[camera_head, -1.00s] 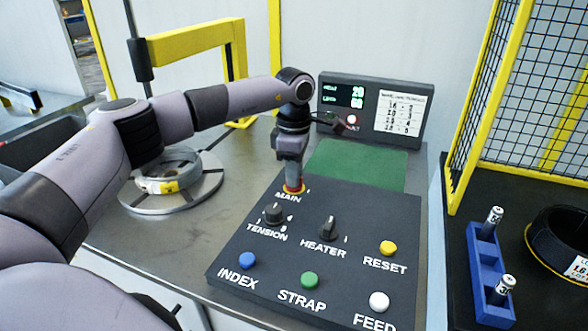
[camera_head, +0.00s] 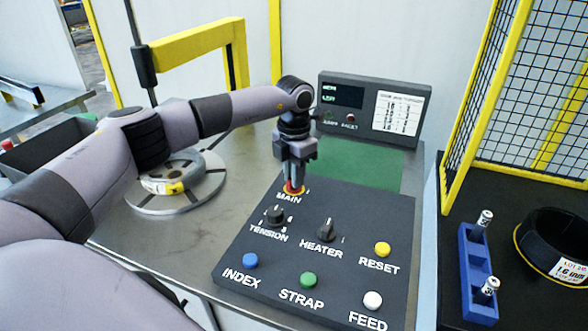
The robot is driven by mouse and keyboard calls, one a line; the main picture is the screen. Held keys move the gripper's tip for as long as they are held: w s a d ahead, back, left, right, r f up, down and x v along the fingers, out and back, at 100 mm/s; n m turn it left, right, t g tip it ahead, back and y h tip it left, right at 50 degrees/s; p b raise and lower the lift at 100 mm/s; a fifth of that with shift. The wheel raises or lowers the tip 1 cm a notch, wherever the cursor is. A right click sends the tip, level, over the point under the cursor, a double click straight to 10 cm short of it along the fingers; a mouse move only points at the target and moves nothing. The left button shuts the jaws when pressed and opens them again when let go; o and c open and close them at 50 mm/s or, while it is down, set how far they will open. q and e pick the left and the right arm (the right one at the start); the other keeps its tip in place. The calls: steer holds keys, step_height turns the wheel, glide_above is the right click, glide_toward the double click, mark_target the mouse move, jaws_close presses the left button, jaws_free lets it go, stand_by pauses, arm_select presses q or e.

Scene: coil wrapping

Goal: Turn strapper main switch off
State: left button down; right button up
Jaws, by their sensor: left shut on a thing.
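The main switch (camera_head: 293,190) is a red knob with a bit of yellow at the top left of the dark control panel (camera_head: 345,232), above the label MAIN. My left gripper (camera_head: 292,183) points straight down and is shut on the main switch, with its fingers hiding part of the knob. The display box (camera_head: 372,108) behind the panel has a dark screen with faint green text and no lit numbers. Its small fault lamp (camera_head: 349,118) looks dull. My right gripper is not in view.
The panel also has tension (camera_head: 275,214) and heater (camera_head: 326,230) knobs and several coloured buttons. A wrapped coil (camera_head: 172,174) lies on a round turntable (camera_head: 190,203) at left. A blue holder (camera_head: 478,275), a black coil (camera_head: 560,245) and a yellow mesh guard (camera_head: 449,190) are at right.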

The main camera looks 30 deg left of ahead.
arm_select(q)
steer(key=n+p, duration=0.1)
steer(key=n, duration=0.4)
steer(key=shift+r+n+p, duration=0.1)
steer(key=shift+n+p, duration=0.2)
steer(key=shift+p, duration=0.1)
stand_by(0.3)
steer(key=c, duration=1.1)
jaws_free()
steer(key=shift+r+b, duration=0.5)
steer(key=shift+r, duration=3.05)
